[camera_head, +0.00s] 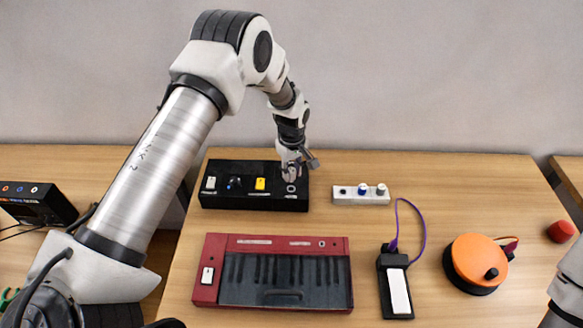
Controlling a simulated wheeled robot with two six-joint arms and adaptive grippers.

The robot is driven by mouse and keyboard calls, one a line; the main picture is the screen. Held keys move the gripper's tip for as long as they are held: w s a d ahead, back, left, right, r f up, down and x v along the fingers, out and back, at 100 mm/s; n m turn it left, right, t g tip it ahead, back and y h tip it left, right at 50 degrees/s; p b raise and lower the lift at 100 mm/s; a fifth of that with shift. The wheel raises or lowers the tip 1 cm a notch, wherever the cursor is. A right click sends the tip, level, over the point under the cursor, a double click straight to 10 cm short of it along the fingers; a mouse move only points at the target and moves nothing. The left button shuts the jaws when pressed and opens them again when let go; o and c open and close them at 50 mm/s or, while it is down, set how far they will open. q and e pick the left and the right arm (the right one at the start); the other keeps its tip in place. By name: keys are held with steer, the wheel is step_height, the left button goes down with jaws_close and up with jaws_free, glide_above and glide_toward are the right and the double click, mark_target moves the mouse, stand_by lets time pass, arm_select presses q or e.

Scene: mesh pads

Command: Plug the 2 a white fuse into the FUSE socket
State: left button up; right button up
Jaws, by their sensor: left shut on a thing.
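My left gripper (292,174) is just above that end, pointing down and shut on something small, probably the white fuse. The held piece is mostly hidden, and I cannot tell whether it touches the socket. A white holder (360,199) to the right carries a blue fuse (362,189) and a whitish fuse (381,189).
A red keyboard (222,300) lies in front of the black box. A black pedal (397,290) with a purple cable (424,230) and an orange round device (475,258) stand to the right. A red knob (561,231) is at the far right. The table behind the orange device is clear.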

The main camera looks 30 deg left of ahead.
mark_target(291, 181)
arm_select(q)
steer(key=shift+a+f+b, duration=0.15)
steer(key=shift+f+b, duration=0.4)
steer(key=shift+f, duration=0.8)
steer(key=shift+r, duration=0.1)
stand_by(0.5)
steer(key=shift+f, duration=0.45)
steer(key=shift+f+b, duration=0.9)
steer(key=shift+f, duration=0.15)
steer(key=o, duration=1)
